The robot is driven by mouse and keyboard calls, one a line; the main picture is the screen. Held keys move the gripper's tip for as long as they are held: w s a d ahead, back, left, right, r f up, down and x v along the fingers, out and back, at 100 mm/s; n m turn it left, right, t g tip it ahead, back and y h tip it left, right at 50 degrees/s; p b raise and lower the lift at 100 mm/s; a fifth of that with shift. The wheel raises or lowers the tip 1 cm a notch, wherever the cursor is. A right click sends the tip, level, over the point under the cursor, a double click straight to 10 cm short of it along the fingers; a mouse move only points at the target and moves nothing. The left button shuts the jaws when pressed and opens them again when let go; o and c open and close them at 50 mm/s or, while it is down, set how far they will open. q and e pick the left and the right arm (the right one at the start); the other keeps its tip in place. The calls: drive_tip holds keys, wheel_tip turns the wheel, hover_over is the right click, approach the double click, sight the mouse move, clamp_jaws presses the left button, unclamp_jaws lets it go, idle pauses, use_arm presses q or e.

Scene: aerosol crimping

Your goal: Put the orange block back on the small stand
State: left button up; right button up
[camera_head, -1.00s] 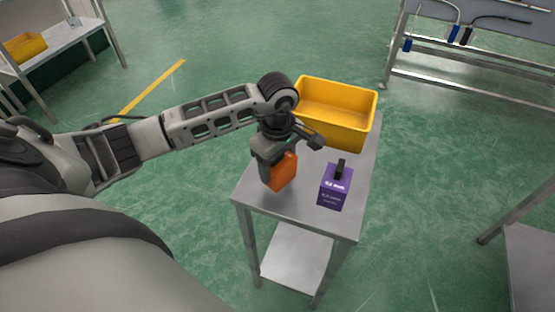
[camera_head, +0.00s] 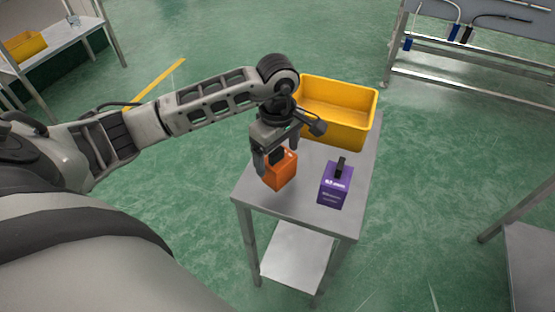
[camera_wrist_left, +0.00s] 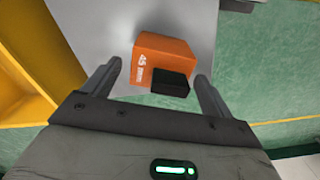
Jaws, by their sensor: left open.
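The orange block (camera_head: 281,170) stands on the top of the small metal stand (camera_head: 305,208), near its left edge. It has a dark handle on top, and white lettering shows on its side in the left wrist view (camera_wrist_left: 162,60). My left gripper (camera_head: 279,158) is open just above the block. In the left wrist view its two fingers (camera_wrist_left: 156,88) are spread on either side of the block, with gaps between. My right gripper is out of view.
A purple block (camera_head: 335,187) with a dark handle stands to the right on the same stand. A yellow bin (camera_head: 340,112) sits at the stand's far end. A metal table (camera_head: 530,265) stands at the lower right, with open floor between.

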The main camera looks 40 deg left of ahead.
use_arm(q)
wheel_tip(320, 180, up, 9)
drive_tip(key=shift+b, duration=0.3)
idle(0.4)
drive_tip(key=shift+s, duration=0.1)
